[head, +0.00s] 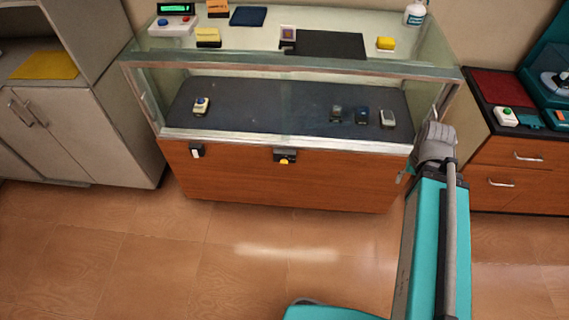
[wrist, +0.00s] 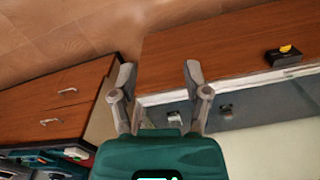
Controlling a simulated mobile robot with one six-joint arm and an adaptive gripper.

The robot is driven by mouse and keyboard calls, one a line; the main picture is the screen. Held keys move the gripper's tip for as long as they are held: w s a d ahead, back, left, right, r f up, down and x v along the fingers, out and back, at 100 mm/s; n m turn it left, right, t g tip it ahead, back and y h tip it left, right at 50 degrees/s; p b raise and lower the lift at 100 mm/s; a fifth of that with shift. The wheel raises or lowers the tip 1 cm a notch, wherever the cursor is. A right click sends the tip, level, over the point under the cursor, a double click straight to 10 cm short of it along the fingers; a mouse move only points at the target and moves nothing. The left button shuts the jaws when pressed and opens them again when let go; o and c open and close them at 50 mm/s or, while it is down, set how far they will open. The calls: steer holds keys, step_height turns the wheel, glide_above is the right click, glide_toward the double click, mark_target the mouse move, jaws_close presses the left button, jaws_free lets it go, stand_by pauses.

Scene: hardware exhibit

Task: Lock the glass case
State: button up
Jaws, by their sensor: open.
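The glass case (head: 300,187) has a brown wooden front below a glazed display with a dark shelf (head: 265,105). A black fitting with a yellow knob (head: 285,157) is mounted at the top middle of the wooden front; it also shows at the upper right of the wrist view (wrist: 284,57). A smaller black fitting with a white part (head: 196,151) is to its left. My gripper (wrist: 160,73) is open and empty, near the right end of the case, well to the right of the yellow-knob fitting. In the head view its fingertips are mostly hidden by my arm.
Several small devices stand inside the case, including a white one (head: 387,118). The case top (head: 260,43) holds several items. A drawer cabinet (head: 520,180) stands at right and a grey cabinet (head: 100,140) at left. The floor in front (head: 190,250) is clear.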

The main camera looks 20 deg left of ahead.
steer(key=shift+o, duration=1)
steer(key=shift+f, duration=0.1)
steer(key=w+a+f+m+t+h+b, duration=0.1)
steer(key=w+a+f+t+h+b, duration=0.1)
steer(key=f+b, duration=0.45)
steer(key=w+a+f+t+h+b, duration=0.2)
steer(key=w+f+b, duration=0.1)
steer(key=f+b, duration=0.3)
steer(key=n+t+y+b, duration=0.4)
steer(key=t+y+b, duration=0.65)
steer(key=b, duration=2.85)
glide_toward(284, 162)
steer(key=s+f+t+h, duration=0.2)
steer(key=s+t, duration=0.1)
steer(key=s, duration=0.2)
steer(key=shift+s+a, duration=0.2)
steer(key=shift+a, duration=0.05)
steer(key=shift+w, duration=0.1)
steer(key=x, duration=1.3)
steer(key=shift+w, duration=0.35)
